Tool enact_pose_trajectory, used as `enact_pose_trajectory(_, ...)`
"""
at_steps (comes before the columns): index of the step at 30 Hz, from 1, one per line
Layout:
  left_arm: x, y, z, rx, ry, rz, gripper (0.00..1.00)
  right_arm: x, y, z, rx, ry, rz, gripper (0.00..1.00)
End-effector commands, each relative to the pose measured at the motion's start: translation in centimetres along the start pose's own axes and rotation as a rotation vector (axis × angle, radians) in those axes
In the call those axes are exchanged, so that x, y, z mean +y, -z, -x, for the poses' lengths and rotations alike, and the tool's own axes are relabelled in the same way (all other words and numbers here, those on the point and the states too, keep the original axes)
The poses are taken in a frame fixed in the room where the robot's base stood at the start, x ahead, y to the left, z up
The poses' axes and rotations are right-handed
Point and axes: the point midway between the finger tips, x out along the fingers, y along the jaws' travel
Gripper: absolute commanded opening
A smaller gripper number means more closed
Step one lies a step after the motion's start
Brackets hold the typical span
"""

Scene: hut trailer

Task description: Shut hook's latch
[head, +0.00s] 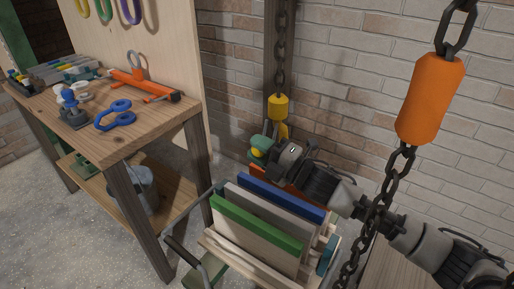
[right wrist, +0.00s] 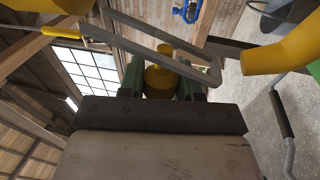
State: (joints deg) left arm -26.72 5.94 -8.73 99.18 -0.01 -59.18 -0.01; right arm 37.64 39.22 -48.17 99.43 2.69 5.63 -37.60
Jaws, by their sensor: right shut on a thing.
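A yellow hook (head: 279,107) hangs on a dark chain in front of the brick wall in the head view. Its lower part is largely hidden behind my right gripper (head: 260,148). In the right wrist view, yellow curved parts of the hook (right wrist: 272,58) show at upper left and right. A grey bent bar (right wrist: 200,72), seemingly the latch, crosses between them. My right gripper (right wrist: 161,84) has its green fingers on either side of a yellow knob (right wrist: 160,78) by this bar and is shut on it. I cannot tell how far the latch stands from the hook's tip. My left gripper is not in view.
A cart with upright boards (head: 258,222) stands below my right arm. An orange weight (head: 431,100) on another chain hangs at the right, close to my arm. A wooden workbench (head: 140,128) with tools is at the left. Concrete floor between bench and cart is partly free.

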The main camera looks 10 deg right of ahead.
Motion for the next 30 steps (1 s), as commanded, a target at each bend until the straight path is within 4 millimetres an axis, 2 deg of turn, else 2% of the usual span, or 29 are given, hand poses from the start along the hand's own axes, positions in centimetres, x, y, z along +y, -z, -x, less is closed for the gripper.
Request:
enact_pose_trajectory(19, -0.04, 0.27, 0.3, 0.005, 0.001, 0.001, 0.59, -0.25, -0.34, 0.08, 0.009, 0.003, 0.058, 0.0)
enact_pose_trajectory(20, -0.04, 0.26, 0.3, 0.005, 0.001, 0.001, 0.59, -0.25, -0.34, 0.08, 0.009, 0.003, 0.058, 0.35)
enact_pose_trajectory(21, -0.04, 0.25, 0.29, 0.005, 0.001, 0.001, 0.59, -0.25, -0.34, 0.08, 0.009, 0.003, 0.058, 0.41)
enact_pose_trajectory(22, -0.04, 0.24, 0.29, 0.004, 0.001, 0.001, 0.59, -0.25, -0.34, 0.08, 0.009, 0.003, 0.057, 0.44)
enact_pose_trajectory(30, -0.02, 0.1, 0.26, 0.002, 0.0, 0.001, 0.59, -0.26, -0.31, 0.15, 0.009, 0.003, 0.053, 0.44)
